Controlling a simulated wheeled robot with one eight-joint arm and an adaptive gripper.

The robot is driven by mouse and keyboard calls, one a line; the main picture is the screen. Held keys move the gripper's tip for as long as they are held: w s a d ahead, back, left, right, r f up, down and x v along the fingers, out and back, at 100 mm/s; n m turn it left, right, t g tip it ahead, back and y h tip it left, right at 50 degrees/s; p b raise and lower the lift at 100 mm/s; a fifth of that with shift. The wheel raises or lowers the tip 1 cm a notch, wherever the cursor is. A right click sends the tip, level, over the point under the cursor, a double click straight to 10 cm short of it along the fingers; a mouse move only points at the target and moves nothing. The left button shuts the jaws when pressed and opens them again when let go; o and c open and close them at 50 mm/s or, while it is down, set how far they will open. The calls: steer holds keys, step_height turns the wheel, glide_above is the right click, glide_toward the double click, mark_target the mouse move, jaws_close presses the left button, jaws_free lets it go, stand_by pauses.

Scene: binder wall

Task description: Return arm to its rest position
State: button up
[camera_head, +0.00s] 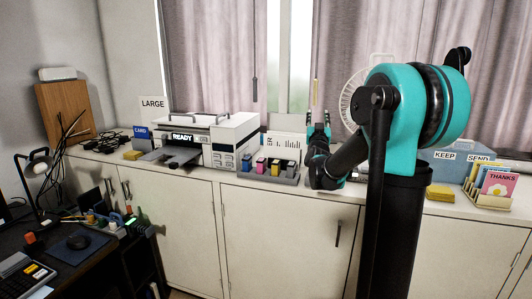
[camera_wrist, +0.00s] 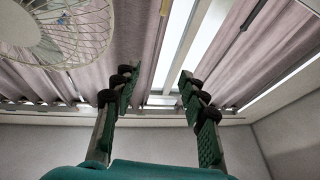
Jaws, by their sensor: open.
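My gripper (camera_head: 319,122) is at the end of my folded arm, in the right half of the head view. It points upward in front of the window, above the cabinet top. In the wrist view my gripper (camera_wrist: 158,85) shows two green-padded fingers standing wide apart. Nothing is between them; behind them are the curtains, the window and the ceiling. The arm's teal upper joint hides part of the fan and the counter behind it.
A white fan (camera_head: 358,95) stands close behind the arm; the fan (camera_wrist: 62,28) is at upper left in the wrist view. A printer (camera_head: 232,143), an ink cartridge tray (camera_head: 270,176), a blue box (camera_head: 440,168) and a card rack (camera_head: 488,198) stand on the white cabinet (camera_head: 275,225). A dark desk (camera_head: 85,262) is at left.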

steer(key=s+a+f+n+g+y, duration=0.25)
steer(key=s+f+g, duration=0.25)
steer(key=s+f, duration=0.45)
steer(key=s+a+f+n+g+y, duration=0.1)
steer(key=s+a+f+g+y, duration=0.2)
steer(key=s+f, duration=0.7)
steer(key=s+d+f+m+g+h, duration=0.1)
steer(key=s+d+f+g, duration=0.3)
steer(key=s+f+g, duration=0.6)
steer(key=s+f+h, duration=0.1)
steer(key=s+f, duration=0.9)
steer(key=s, duration=0.3)
steer(key=shift+f+m, duration=0.25)
steer(key=shift+m, duration=0.1)
